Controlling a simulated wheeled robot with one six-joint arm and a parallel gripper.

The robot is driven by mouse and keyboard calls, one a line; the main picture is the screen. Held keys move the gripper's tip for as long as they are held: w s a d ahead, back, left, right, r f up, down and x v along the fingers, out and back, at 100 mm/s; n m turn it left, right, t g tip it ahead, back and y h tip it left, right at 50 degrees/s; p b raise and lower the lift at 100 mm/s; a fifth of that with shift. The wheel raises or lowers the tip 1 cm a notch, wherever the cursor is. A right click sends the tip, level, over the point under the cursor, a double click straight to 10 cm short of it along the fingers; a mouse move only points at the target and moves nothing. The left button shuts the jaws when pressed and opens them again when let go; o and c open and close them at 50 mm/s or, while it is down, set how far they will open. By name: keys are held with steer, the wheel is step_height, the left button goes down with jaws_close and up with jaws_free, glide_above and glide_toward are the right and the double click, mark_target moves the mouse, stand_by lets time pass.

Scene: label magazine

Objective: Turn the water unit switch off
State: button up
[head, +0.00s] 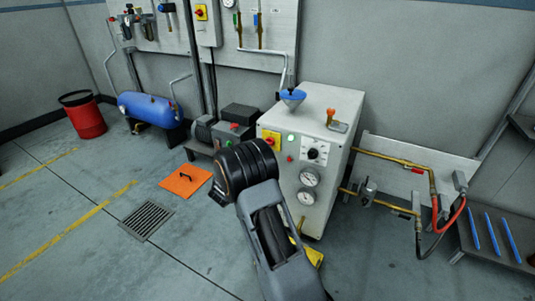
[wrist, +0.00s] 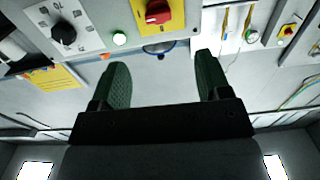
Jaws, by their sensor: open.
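The water unit is a white cabinet (head: 337,105) right of centre in the head view. Its switch, a red rotary knob on a yellow plate (head: 271,140), is at the upper left of the front face. In the wrist view the red switch (wrist: 157,12) is at the top edge, beyond the fingertips and roughly centred between them. My gripper (wrist: 160,62) is open and empty, its two green fingers apart and not touching the switch. In the head view my black wrist is left of the cabinet and the fingers are hidden.
A black dial (head: 313,153), two gauges (head: 309,177) and a green lamp (wrist: 120,39) are near the switch. A blue funnel (head: 292,96) and an orange-handled valve (head: 331,115) are on top. Another red-yellow switch (head: 201,12) is on the wall. Pipes run at right.

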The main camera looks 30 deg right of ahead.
steer(key=b+x, duration=0.3)
steer(key=x, duration=1)
steer(key=shift+s+d+f, duration=0.1)
steer(key=shift+d+f, duration=0.05)
steer(key=shift+d, duration=0.15)
steer(key=shift+c, duration=0.5)
steer(key=c, duration=0.8)
